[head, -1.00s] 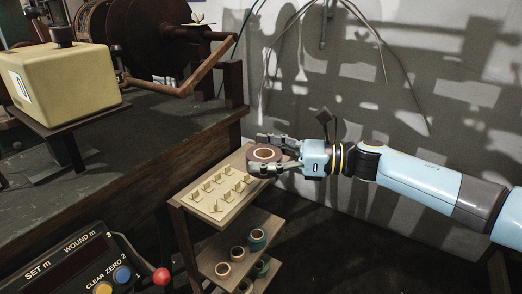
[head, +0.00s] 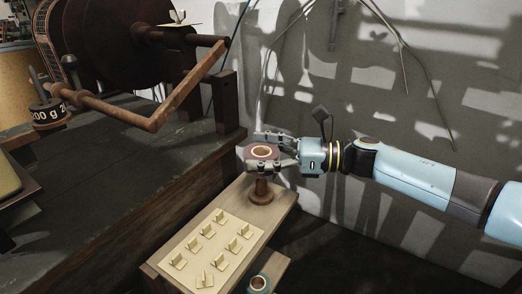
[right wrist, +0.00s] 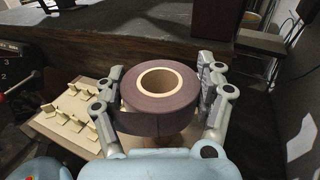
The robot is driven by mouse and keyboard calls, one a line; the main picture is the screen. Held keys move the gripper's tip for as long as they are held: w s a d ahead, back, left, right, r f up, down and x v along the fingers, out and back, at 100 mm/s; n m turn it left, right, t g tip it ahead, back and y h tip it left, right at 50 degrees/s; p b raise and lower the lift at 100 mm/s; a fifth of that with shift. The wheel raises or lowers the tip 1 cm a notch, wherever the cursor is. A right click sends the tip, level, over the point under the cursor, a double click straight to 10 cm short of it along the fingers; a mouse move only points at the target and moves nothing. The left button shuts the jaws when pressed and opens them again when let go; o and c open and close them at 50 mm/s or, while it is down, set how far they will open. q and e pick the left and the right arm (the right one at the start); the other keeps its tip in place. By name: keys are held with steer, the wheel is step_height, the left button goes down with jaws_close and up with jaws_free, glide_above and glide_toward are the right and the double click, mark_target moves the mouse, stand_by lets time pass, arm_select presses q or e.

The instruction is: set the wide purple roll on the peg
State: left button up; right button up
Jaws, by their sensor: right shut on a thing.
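The wide purple roll (head: 262,153), dark purple with a tan core, is gripped by my right gripper (head: 270,152), one finger on each side. In the right wrist view the roll (right wrist: 158,112) lies level between the fingers of the gripper (right wrist: 162,100). A brown turned wooden peg stand (head: 262,192) stands on the shelf's top board directly below the roll. The roll hides its upper part, so I cannot tell whether the peg is inside the core. My left gripper is not in view.
The shelf's top board (head: 179,250) carries a pale sheet (head: 228,236) with several small upright cards. A teal roll (head: 259,284) sits on a lower level. The dark workbench (head: 110,190) with a crank handle (head: 185,92) rises at left; the wall is behind.

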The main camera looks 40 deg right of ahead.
step_height(320, 180, down, 3)
steer(key=shift+r+b, duration=0.15)
steer(key=shift+b, duration=0.55)
steer(key=shift+f+b, duration=1.2)
steer(key=shift+f, duration=0.05)
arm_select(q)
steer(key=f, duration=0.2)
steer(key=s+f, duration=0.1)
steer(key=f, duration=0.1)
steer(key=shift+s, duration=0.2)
arm_select(e)
steer(key=shift+r, duration=0.1)
steer(key=o, duration=1.3)
steer(key=v, duration=1.2)
